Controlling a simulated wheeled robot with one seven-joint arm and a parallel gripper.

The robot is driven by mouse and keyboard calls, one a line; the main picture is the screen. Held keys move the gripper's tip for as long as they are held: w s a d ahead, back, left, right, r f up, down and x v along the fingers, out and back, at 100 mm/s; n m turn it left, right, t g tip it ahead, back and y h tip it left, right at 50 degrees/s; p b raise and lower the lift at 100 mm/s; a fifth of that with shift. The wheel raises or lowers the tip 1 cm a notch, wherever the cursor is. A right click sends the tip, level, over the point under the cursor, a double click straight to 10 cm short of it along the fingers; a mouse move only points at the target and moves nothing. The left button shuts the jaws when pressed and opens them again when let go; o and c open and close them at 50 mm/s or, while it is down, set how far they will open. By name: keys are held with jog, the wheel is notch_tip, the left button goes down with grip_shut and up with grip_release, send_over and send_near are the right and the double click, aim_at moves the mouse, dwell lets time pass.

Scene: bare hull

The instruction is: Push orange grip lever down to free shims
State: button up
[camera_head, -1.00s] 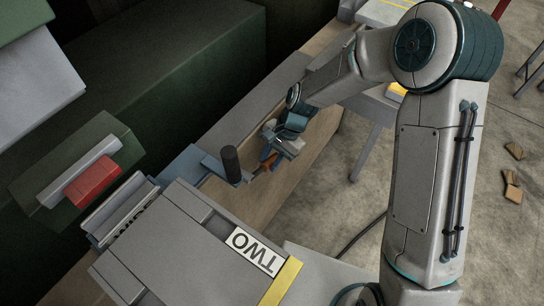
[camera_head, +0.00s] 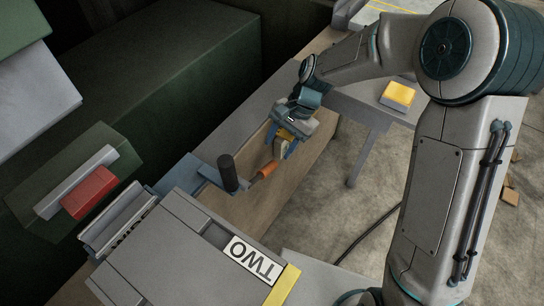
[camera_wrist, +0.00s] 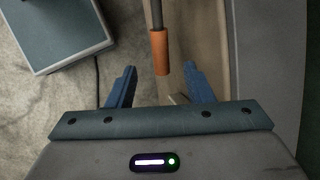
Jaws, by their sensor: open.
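The orange grip lever (camera_head: 267,170) sticks out from a grey bracket beside a black upright cylinder (camera_head: 228,172). My gripper (camera_head: 282,145) is open, just up and to the right of the lever's orange end in the head view. In the wrist view the orange grip (camera_wrist: 159,52) on its dark rod points toward the gap between the blue fingers of my gripper (camera_wrist: 160,88). The grip's tip is about level with the fingertips in that picture, with a gap visible on both sides. I cannot tell their difference in height. No shims can be made out.
A grey case labelled TWO (camera_head: 252,258) stands at the front. A red block (camera_head: 89,192) is on a green housing at left. A grey table (camera_head: 365,108) bearing a yellow-topped block (camera_head: 398,95) stands behind. A wooden face (camera_head: 250,207) lies below the lever.

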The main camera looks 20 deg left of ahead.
jog(key=shift+v, duration=2.3)
